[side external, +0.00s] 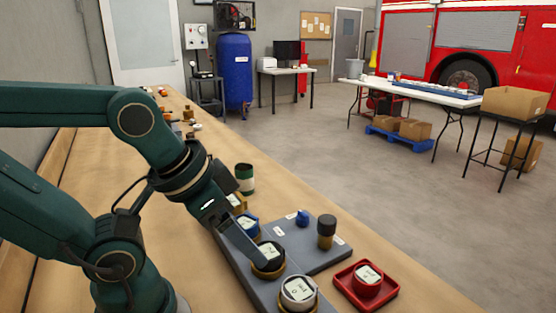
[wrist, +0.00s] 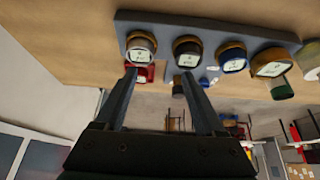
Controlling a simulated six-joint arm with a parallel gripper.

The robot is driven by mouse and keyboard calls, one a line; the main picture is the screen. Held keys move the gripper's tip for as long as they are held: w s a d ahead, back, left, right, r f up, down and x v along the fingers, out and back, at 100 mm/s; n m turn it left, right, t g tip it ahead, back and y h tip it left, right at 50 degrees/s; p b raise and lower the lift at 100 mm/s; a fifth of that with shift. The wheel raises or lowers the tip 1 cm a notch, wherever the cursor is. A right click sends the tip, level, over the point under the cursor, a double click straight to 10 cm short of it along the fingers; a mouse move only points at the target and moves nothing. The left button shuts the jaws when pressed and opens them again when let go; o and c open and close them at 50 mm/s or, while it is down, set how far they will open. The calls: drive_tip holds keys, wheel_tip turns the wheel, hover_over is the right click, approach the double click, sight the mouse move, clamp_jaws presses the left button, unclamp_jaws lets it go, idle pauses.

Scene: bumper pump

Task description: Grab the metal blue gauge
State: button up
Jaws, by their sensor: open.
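The blue gauge (side external: 243,230) has a white dial face and stands in the row on the grey panel, partly hidden by my gripper in the side view. In the wrist view the blue gauge (wrist: 231,60) sits right of the dark gauge (wrist: 187,50). My gripper (side external: 257,258) is open with nothing between its fingers. In the side view its finger reaches over the dark gauge. In the wrist view my gripper (wrist: 158,75) has its fingertips below the silver and dark gauges, left of the blue one. Contact cannot be told.
A red gauge (side external: 367,278) sits in a red tray (side external: 391,296). A black-topped post (side external: 326,232) and blue knob (side external: 302,217) stand on the panel (side external: 318,260).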

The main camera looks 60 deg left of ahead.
drive_tip(key=o, duration=0.4)
drive_tip(key=shift+o, duration=0.2)
wheel_tip(320, 180, up, 4)
drive_tip(key=r+m+t+y, duration=0.1)
drive_tip(key=m+y, duration=1.1)
drive_tip(key=m, duration=1.2)
hover_over(244, 224)
drive_tip(key=s+d, duration=0.2)
drive_tip(key=d, duration=0.3)
drive_tip(key=f, duration=1.2)
drive_tip(key=shift+s+a+f, duration=0.2)
drive_tip(key=shift+f, duration=0.5)
drive_tip(key=shift+a+f, duration=0.1)
drive_tip(key=shift+a, duration=0.05)
drive_tip(key=shift+x, duration=2.45)
